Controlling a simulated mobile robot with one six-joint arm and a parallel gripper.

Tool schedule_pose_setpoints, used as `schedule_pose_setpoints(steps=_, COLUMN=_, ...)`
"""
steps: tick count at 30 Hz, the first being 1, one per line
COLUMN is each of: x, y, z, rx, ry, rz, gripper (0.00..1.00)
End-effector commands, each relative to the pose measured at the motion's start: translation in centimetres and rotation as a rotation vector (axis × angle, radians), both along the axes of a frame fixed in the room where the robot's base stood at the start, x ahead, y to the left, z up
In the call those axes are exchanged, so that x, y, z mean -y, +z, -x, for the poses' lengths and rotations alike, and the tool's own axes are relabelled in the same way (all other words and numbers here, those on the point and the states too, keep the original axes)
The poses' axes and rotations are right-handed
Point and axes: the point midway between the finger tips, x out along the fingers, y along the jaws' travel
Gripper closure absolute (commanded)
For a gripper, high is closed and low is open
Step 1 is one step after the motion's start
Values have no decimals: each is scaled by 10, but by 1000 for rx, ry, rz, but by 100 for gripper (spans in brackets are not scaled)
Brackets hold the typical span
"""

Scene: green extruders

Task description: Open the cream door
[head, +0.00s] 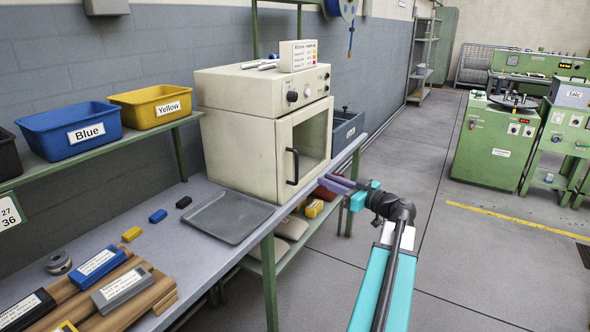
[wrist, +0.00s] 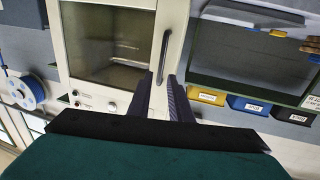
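The cream door (head: 312,112) is on the front of a cream oven (head: 237,146) on the bench and looks shut. It has a window and a dark upright bar handle (head: 292,167) near one edge. In the wrist view, the door (wrist: 173,20) fills the upper middle, with its handle (wrist: 166,50) pointing down toward the fingers. My gripper (head: 325,184), with purple fingers, is in front of the door, right of the handle. In the wrist view my gripper (wrist: 160,84) is open, with the handle's near end lined up between the fingertips. I cannot tell whether they touch it.
A grey tray (head: 228,216) lies on the bench before the oven. Blue (head: 75,132) and yellow (head: 152,106) bins stand on the shelf at left. A dark blue-grey bin (head: 346,130) is beyond the oven. The floor (head: 440,250) right of the bench is clear.

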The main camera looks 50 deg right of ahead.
Motion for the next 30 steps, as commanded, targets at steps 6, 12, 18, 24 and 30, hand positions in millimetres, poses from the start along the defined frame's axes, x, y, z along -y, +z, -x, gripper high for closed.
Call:
schedule_pose_setpoints(steps=6, x=-5, y=0, z=-6, rx=-1, ry=9, rz=-1, gripper=82)
schedule_pose_setpoints(steps=12, x=-8, y=0, z=-17, rx=-2, ry=14, rz=-2, gripper=82)
schedule_pose_setpoints(steps=18, x=-9, y=0, z=-39, rx=-2, ry=16, rz=-2, gripper=82)
schedule_pose_setpoints(steps=24, x=-10, y=0, z=-68, rx=-2, ry=16, rz=-2, gripper=82)
schedule_pose_setpoints(steps=30, x=-11, y=0, z=-97, rx=-3, ry=16, rz=-2, gripper=82)
